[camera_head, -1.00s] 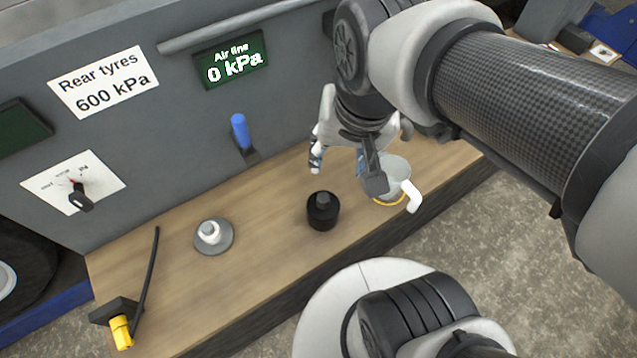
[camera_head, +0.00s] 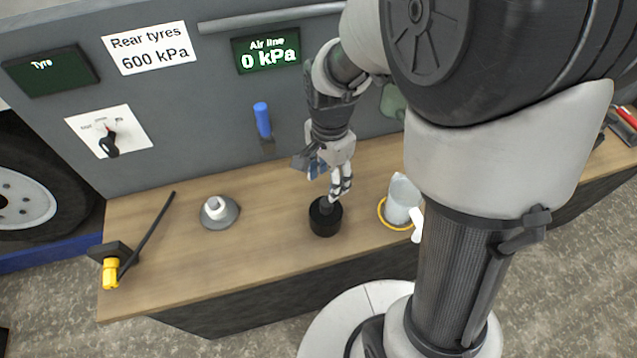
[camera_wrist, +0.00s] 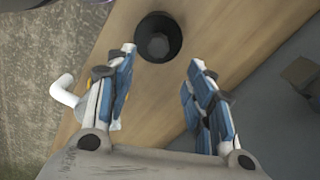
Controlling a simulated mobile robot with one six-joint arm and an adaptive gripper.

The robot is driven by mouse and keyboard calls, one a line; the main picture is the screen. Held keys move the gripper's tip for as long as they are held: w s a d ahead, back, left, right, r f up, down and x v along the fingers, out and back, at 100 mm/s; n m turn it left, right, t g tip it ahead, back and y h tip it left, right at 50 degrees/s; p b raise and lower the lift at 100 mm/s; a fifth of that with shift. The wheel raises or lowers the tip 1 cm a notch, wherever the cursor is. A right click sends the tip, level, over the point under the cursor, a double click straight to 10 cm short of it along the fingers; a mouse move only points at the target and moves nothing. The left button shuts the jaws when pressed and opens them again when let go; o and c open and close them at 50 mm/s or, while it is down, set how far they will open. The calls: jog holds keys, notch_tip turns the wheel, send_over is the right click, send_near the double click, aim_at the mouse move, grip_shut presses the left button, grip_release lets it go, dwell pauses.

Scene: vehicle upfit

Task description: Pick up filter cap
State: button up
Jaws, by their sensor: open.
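A black round cap with a knob on top (camera_head: 325,220), which looks like the filter cap, stands on the wooden bench. It also shows in the wrist view (camera_wrist: 158,38), just beyond the gap between the fingers. My gripper (camera_head: 328,180) is open and empty, pointing down a little above the knob. In the wrist view its two blue-padded fingers (camera_wrist: 162,60) are apart with nothing between them. A grey disc with a white knob (camera_head: 232,213) sits to the left on the bench.
A clear jug with a white spout (camera_head: 403,197) stands on a yellow ring close to the right of the cap. A blue handle (camera_head: 262,120) rises behind. A yellow-tipped tool (camera_head: 111,272) with a black rod lies far left. The bench (camera_head: 270,250) between is clear.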

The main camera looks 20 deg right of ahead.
aim_at(327, 202)
notch_tip(327, 202, down, 4)
jog(key=shift+f+b, duration=0.1)
jog(key=shift+b, duration=0.45)
jog(key=f, duration=0.1)
jog(key=f+b, duration=0.1)
jog(key=f, duration=0.1)
jog(key=f+b, duration=0.1)
jog(key=f, duration=0.1)
jog(key=shift+s+a+f, duration=0.15)
jog(key=shift+s, duration=0.15)
jog(key=shift+c, duration=0.6)
grip_shut()
